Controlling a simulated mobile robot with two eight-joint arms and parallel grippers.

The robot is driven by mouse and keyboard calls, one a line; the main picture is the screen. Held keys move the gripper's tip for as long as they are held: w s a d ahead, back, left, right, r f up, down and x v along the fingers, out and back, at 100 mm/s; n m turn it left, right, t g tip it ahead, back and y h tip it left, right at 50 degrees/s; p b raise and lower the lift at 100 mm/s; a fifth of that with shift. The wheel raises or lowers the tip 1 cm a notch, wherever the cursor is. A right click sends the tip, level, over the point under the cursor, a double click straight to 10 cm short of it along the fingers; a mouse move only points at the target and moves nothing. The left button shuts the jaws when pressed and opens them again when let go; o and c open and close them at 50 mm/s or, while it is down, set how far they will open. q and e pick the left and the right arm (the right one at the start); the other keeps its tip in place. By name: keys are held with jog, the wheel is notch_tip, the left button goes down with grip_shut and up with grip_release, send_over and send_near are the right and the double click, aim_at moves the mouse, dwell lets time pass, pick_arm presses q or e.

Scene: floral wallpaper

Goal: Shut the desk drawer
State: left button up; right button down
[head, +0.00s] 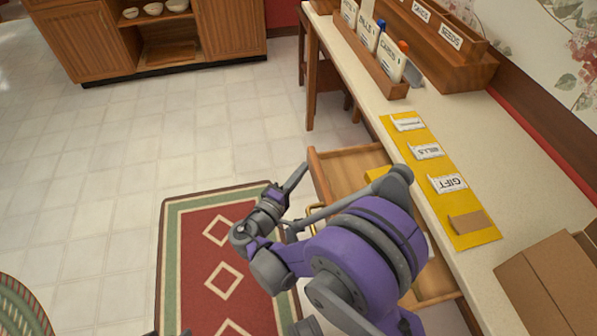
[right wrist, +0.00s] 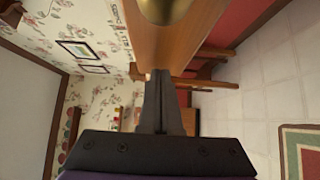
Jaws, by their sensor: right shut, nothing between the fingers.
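The desk drawer (head: 345,172) is pulled out from the left side of the long desk (head: 365,88), showing its wooden inside with something yellow in it. My right arm hides much of the drawer. My right gripper (head: 303,167) is shut and empty, just outside the drawer front, near its far corner. In the right wrist view the closed fingertips (right wrist: 161,73) point along the wooden drawer front (right wrist: 180,38), and a brass handle (right wrist: 160,10) shows at the top edge. I cannot tell whether the fingers touch the front. My left gripper is not in view.
The desktop holds a yellow mat (head: 433,171) with labelled packets, wooden racks (head: 372,58) and a cardboard box (head: 548,285). A red rug (head: 200,250) lies on the tiled floor left of the drawer. A cabinet (head: 235,30) stands at the back. The floor between is clear.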

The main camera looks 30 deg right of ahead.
aim_at(383, 160)
jog(key=s+d, duration=0.1)
jog(key=d, duration=0.6)
jog(key=s+d, duration=0.2)
jog(key=d, duration=0.5)
jog(key=s+d, duration=0.2)
jog(key=d, duration=0.6)
jog(key=shift+s+d+b, duration=0.1)
jog(key=shift+s+b, duration=0.1)
jog(key=shift+b, duration=0.1)
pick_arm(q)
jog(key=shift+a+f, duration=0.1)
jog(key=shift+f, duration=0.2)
pick_arm(e)
jog(key=shift+d+r, duration=0.1)
jog(key=shift+d, duration=0.15)
jog(key=shift+s, duration=0.1)
